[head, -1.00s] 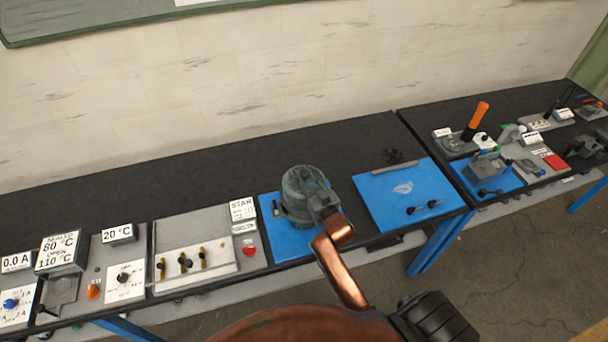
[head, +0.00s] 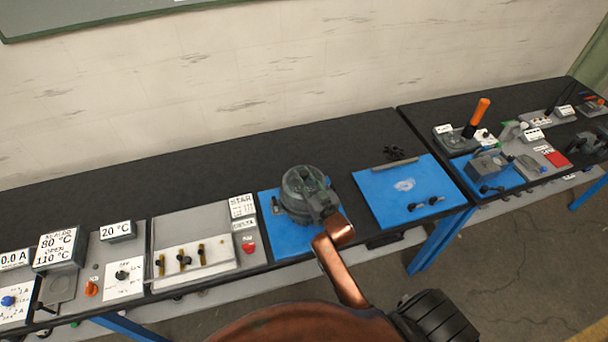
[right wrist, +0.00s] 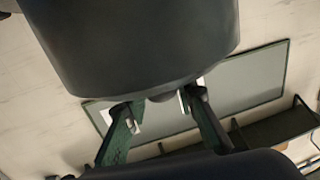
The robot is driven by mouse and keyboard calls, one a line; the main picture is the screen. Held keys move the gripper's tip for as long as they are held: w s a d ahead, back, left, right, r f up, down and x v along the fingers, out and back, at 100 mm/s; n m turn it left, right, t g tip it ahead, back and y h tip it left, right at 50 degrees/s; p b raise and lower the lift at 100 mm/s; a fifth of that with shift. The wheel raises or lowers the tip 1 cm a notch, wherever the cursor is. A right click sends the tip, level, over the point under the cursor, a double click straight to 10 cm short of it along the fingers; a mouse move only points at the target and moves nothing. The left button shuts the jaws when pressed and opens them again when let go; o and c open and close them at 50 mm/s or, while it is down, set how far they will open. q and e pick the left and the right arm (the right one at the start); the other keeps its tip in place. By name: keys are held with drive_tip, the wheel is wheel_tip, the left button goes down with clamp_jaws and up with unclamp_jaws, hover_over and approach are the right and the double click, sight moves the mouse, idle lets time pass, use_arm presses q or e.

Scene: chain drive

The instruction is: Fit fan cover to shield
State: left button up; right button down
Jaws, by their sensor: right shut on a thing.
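The fan cover (head: 302,184) is a dark grey-green round housing above the blue mat at the middle of the bench. My right gripper (head: 321,204) is at its near right side and shut on it. In the right wrist view a large dark round body, which I take to be the fan cover (right wrist: 135,45), fills the top. The two fingers of my right gripper (right wrist: 162,108) reach its lower edge. I cannot make out the shield apart from the cover, nor whether the two touch. My left gripper is not in view.
Part of the blue mat (head: 283,241) shows around the housing. A second blue mat (head: 375,205) to the right holds a grey bar and small dark pieces. A switch panel (head: 196,265) stands close on the left. The black bench top behind is clear.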

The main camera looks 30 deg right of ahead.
drive_tip(key=shift+f+b, duration=1.25)
drive_tip(key=shift+f, duration=0.8)
drive_tip(key=c, duration=1.5)
unclamp_jaws()
drive_tip(key=shift+c, duration=0.2)
drive_tip(key=shift+f, duration=0.1)
drive_tip(key=shift+f, duration=0.1)
drive_tip(key=s, duration=0.8)
drive_tip(key=s+a, duration=0.1)
drive_tip(key=s, duration=0.3)
